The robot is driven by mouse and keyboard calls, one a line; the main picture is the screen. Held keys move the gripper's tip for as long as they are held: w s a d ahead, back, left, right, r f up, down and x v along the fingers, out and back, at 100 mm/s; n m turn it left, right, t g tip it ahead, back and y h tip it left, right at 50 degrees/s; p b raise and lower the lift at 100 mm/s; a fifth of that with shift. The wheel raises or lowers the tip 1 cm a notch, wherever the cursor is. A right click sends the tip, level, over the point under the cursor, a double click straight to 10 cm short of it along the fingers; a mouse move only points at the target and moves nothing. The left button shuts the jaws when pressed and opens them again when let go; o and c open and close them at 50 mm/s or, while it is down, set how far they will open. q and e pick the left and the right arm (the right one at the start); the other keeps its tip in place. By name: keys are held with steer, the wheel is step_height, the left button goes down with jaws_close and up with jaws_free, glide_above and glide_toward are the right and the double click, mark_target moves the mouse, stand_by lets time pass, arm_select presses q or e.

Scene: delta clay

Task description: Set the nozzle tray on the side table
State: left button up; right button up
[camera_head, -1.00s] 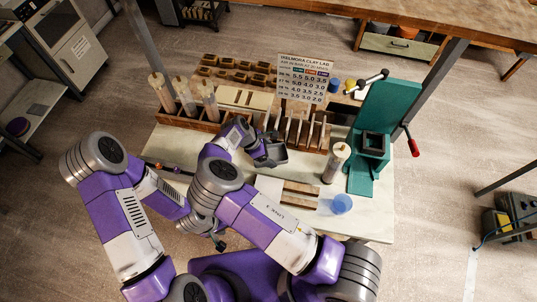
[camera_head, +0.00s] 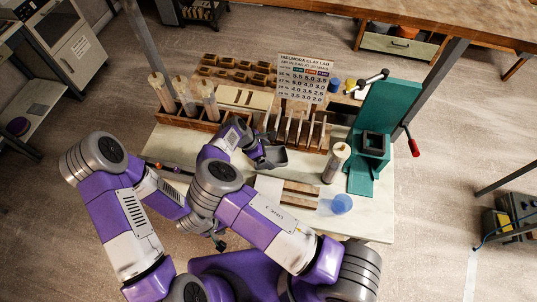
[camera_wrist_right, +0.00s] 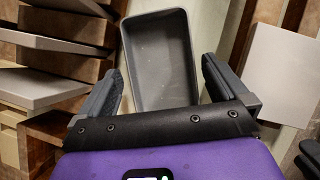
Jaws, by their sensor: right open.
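The small grey rectangular nozzle tray (camera_head: 274,157) sits over the middle of the pale worktable. In the right wrist view the tray (camera_wrist_right: 160,65) looks empty, with raised walls and rounded corners. My right gripper (camera_head: 262,160) is open at the tray's near end. In the wrist view its two fingers (camera_wrist_right: 161,88) stand on either side of the tray, with a visible gap at the right finger. My left gripper (camera_head: 217,242) is low near the table's front edge, partly hidden by my arm, and its jaws are unclear. I cannot tell which surface is the side table.
A wooden rack with clay tubes (camera_head: 185,121) stands behind on the left. A sign (camera_head: 304,79) stands over upright slats. A wooden bench (camera_head: 450,22) is at the back.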

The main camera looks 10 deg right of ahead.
steer(key=v, duration=1)
steer(key=shift+s, duration=0.1)
